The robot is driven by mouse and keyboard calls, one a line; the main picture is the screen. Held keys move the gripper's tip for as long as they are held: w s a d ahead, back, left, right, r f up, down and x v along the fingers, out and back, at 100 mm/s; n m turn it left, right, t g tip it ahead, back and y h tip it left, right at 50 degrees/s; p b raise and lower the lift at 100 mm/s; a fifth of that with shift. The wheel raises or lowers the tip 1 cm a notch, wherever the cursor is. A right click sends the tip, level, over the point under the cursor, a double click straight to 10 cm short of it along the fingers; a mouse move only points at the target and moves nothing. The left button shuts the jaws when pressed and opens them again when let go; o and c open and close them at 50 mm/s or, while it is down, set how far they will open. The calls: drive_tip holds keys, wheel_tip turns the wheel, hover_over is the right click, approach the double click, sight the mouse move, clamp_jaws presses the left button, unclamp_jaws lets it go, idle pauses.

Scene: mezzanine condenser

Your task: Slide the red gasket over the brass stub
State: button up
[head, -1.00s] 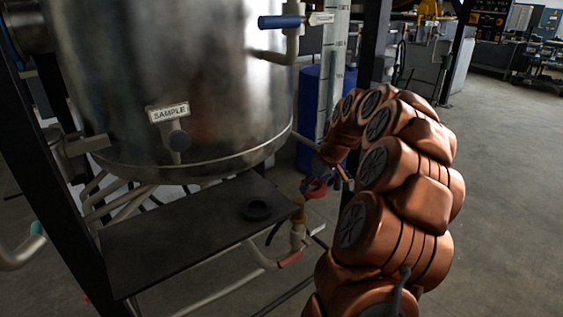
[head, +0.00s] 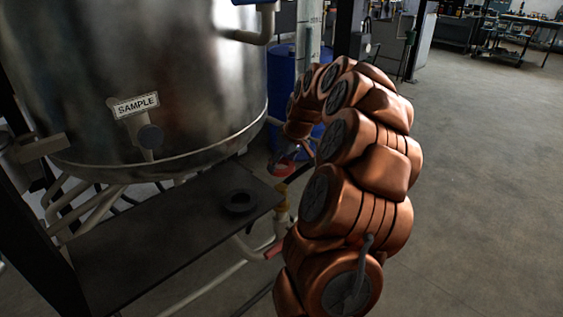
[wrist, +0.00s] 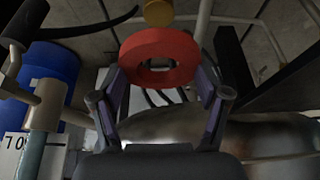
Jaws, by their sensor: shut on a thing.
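The red gasket (wrist: 160,42) is a thick ring with an open hole, gripped between the two fingers of my gripper (wrist: 162,78) in the wrist view. In the head view the gasket (head: 285,168) shows small and dark below my gripper, partly hidden by my arm. The brass stub (head: 281,203) stands upright on a pale pipe beside the dark shelf's right corner, a little below the gasket in the picture. In the wrist view a brass-coloured round end (wrist: 158,12), likely the stub, appears just beyond the gasket. The gasket is apart from the stub.
A blue drum (head: 282,85) and a dark post are behind my arm. Open floor lies to the right.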

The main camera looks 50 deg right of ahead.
drive_tip(key=shift+f+b, duration=1.2)
drive_tip(key=shift+f, duration=1.5)
drive_tip(key=shift+b, duration=0.5)
drive_tip(key=shift+f, duration=0.2)
drive_tip(key=shift+f+b, duration=2.1)
drive_tip(key=shift+f, duration=2.25)
